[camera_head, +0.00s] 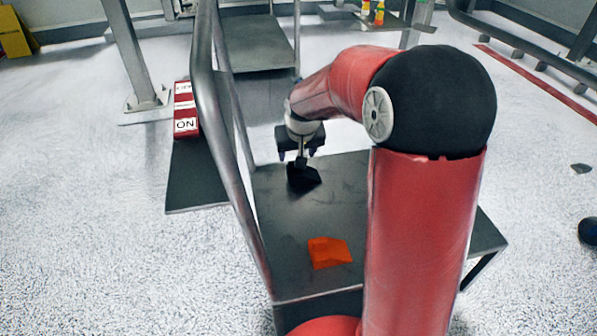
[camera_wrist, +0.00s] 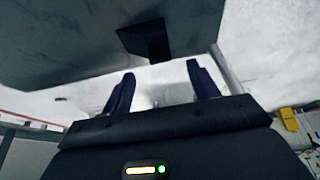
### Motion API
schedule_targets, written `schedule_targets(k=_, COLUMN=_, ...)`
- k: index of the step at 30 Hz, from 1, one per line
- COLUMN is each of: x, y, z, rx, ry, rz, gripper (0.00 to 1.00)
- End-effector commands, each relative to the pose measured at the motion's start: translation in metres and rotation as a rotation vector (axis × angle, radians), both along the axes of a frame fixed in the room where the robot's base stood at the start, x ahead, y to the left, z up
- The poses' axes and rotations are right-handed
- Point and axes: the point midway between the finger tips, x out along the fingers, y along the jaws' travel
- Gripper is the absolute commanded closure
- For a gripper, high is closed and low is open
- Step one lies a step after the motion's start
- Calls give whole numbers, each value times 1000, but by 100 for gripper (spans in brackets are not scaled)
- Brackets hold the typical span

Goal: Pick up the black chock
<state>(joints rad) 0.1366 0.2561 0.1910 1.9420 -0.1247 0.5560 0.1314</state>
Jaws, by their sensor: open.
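The black chock (camera_head: 304,177) lies on the dark platform (camera_head: 285,225), near its far edge. My gripper (camera_head: 300,154) is above the chock in the head view, pointing down, and hides part of the chock's top. In the wrist view the two fingers of my gripper (camera_wrist: 160,85) stand well apart with nothing between them. The chock (camera_wrist: 146,40) shows there beyond the fingertips, against the platform surface (camera_wrist: 60,45). I cannot tell exactly how large the gap between fingertips and chock is.
A metal handrail (camera_head: 213,110) runs along the platform's left side. A red and white sign box (camera_head: 186,110) stands left of the rail. A lower step (camera_head: 257,45) is at the back.

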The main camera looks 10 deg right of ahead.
Motion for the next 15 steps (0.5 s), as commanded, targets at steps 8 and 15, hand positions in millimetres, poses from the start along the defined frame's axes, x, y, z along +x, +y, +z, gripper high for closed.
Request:
schedule_targets(k=8, x=15, y=0, z=-30, rx=3, ry=4, rz=0, gripper=40)
schedule_targets(k=15, x=32, y=-1, z=-60, rx=3, ry=5, rz=1, gripper=40)
